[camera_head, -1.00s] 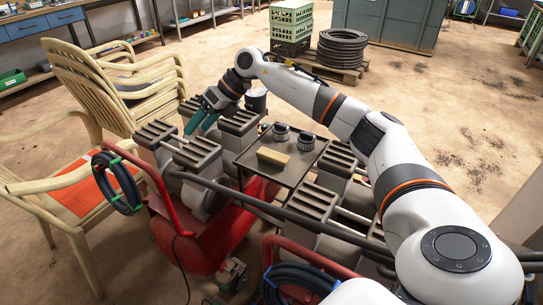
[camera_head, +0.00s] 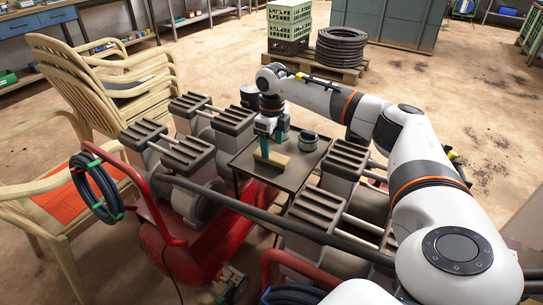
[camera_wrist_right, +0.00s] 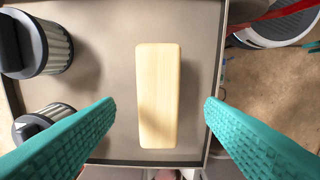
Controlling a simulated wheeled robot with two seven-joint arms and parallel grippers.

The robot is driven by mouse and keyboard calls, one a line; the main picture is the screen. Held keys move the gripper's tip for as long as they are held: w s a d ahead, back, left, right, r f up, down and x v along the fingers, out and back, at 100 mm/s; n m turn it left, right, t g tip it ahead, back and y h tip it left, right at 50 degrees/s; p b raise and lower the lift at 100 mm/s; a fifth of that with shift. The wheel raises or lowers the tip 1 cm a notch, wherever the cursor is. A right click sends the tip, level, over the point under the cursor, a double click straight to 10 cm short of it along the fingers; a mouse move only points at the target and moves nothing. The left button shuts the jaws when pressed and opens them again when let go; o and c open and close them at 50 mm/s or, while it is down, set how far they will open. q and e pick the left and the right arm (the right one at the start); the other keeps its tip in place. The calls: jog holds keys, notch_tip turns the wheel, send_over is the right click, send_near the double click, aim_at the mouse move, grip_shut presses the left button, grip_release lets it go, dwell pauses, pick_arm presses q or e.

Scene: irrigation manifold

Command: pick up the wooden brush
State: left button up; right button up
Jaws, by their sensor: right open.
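The wooden brush (camera_head: 279,163) is a pale block lying on the dark tray (camera_head: 292,181). In the right wrist view the brush (camera_wrist_right: 158,95) lies lengthwise up the picture; no bristles show. My right gripper (camera_head: 272,145) points down at the brush, partly covering it in the head view. In the wrist view its teal fingers (camera_wrist_right: 160,108) are open, one on each side of the brush, with gaps on both sides. I cannot tell how far above the tray the fingertips are. My left gripper is not in view.
Two ribbed dark cylinders stand left of the brush in the wrist view, one at the upper left (camera_wrist_right: 36,42) and one lower (camera_wrist_right: 45,122). A red frame (camera_head: 195,250) with grey slatted blocks (camera_head: 188,155) surrounds the tray. Plastic chairs (camera_head: 75,75) stand at left.

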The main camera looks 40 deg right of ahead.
aim_at(272, 155)
notch_tip(272, 155, down, 4)
jog(key=shift+w+r, duration=0.1)
jog(key=shift+w, duration=0.05)
jog(key=shift+f, duration=0.2)
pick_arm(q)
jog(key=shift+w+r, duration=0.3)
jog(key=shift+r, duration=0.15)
pick_arm(e)
jog(key=c, duration=1.1)
jog(key=shift+r, duration=0.1)
